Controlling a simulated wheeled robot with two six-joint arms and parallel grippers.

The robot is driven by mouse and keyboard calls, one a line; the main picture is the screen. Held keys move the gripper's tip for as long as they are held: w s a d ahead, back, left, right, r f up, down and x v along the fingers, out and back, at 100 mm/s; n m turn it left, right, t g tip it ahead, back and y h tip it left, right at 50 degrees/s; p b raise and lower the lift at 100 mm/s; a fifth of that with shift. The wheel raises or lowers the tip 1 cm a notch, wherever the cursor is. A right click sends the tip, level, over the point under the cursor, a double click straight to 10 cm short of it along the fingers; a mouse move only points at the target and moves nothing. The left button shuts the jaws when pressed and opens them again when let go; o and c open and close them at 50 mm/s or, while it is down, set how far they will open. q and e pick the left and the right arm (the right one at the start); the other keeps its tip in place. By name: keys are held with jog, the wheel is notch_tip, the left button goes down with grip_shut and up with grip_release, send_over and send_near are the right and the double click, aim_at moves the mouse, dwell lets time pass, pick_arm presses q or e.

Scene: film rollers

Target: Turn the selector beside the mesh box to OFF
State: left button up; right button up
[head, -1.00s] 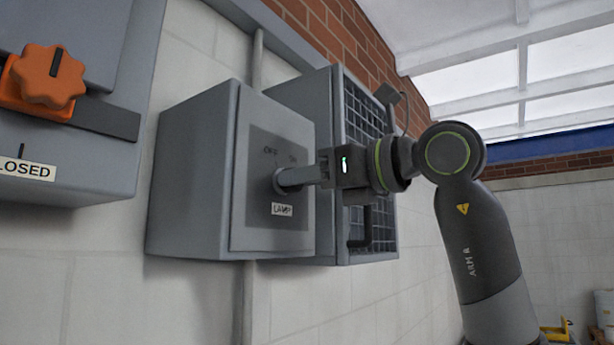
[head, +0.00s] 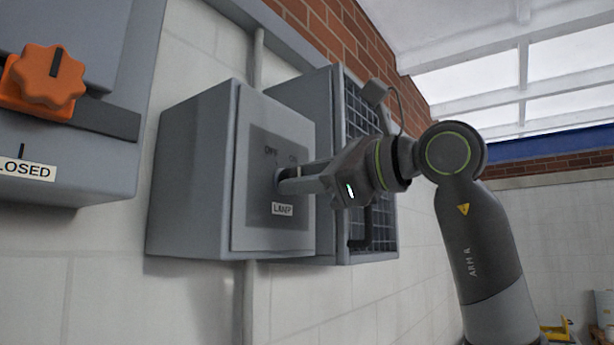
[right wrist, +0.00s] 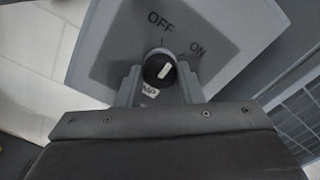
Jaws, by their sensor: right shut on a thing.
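The selector (right wrist: 160,68) is a round black knob with a white pointer line, on the front of a grey box (head: 195,180) labelled LAMP. In the right wrist view its pointer slants up and right, between the OFF and ON marks. My right gripper (right wrist: 160,80) has one finger on each side of the knob and is shut on it. In the head view the right gripper (head: 285,182) reaches the panel from the right, its body tilted, and its fingers hide the knob. The mesh box (head: 360,115) is directly beyond the grey box. My left gripper is not in view.
A grey cabinet (head: 70,180) with an orange handle (head: 47,78) and a CLOSED label stands at the left. A vertical conduit (head: 257,60) runs up the white block wall behind the box. Open space lies to the right.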

jog(key=n, duration=0.5)
jog(key=shift+n, duration=0.4)
dwell(0.4)
jog(key=o, duration=1)
jog(key=shift+c, duration=0.2)
jog(key=shift+s, duration=0.1)
jog(key=b+v, duration=0.5)
jog(key=v, duration=1.2)
jog(key=shift+d+b, duration=0.15)
jog(key=shift+b, duration=0.2)
